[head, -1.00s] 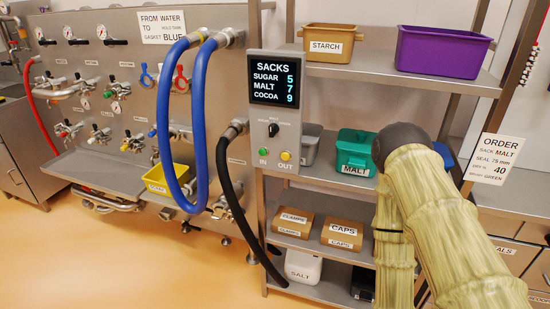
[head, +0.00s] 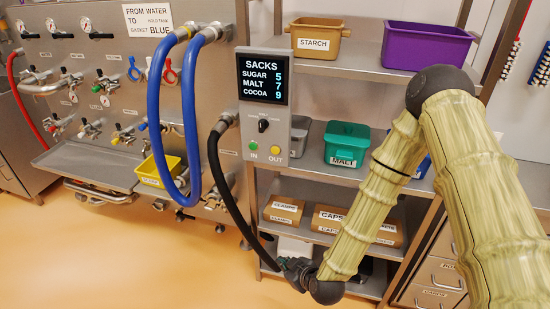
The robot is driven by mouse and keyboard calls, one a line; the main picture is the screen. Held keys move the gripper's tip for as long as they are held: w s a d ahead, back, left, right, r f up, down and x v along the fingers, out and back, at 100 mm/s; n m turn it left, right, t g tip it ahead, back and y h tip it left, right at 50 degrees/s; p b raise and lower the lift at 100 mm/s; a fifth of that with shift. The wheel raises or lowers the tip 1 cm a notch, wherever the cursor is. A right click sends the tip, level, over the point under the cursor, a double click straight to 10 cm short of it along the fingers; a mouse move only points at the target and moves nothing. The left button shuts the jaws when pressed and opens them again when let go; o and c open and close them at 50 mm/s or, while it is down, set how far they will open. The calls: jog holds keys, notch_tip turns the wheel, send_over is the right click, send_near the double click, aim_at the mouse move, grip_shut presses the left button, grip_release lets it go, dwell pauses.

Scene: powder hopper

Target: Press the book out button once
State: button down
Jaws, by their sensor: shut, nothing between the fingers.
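A grey control box (head: 265,110) hangs at the front of the shelving, with a screen (head: 263,78) reading SACKS: sugar 5, malt 7, cocoa 9. The yellow button (head: 275,149) above the word OUT is at its lower right. A green button (head: 253,145) above IN sits to its left, and a black selector knob (head: 263,125) is above both. My gripper (head: 290,266) is shut and empty, low in front of the lower shelves. It is well below the box and apart from it, small and dark in this view.
A black hose (head: 222,185) curves down just left of the box toward my gripper. Blue hoses (head: 190,115) hang further left on the valve panel. Shelves to the right hold a green malt bin (head: 347,143) and boxes such as caps (head: 328,220). Open floor lies front left.

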aim_at(275, 150)
jog(key=w+a+r+n+t+y+p, duration=0.1)
jog(key=w+a+r+n+t, duration=0.1)
jog(key=w+r, duration=0.3)
jog(key=w+a+r+n+t+y+p, duration=0.1)
jog(key=w+r, duration=0.4)
jog(key=r, duration=0.6)
jog(key=w+a+r+n+t+p, duration=0.1)
jog(key=w+a+r+n+t, duration=0.1)
jog(key=w+r, duration=0.3)
notch_tip(275, 150, up, 4)
jog(key=shift+w+a+f+n+t+y, duration=0.1)
jog(key=shift+w+a+n+t+y, duration=0.3)
jog(key=shift+a+t, duration=0.35)
jog(key=shift+w+d, duration=0.45)
jog(key=shift+w, duration=0.95)
jog(key=shift+w+d, duration=0.45)
jog(key=shift+w, duration=0.9)
jog(key=shift+w+d, duration=0.45)
jog(key=shift+w, duration=0.95)
jog(key=shift+w+d+b, duration=0.2)
jog(key=shift+w+b, duration=0.5)
jog(key=shift+w, duration=0.05)
jog(key=shift+s, duration=0.15)
jog(key=shift+s+a, duration=0.25)
jog(key=shift+s, duration=0.4)
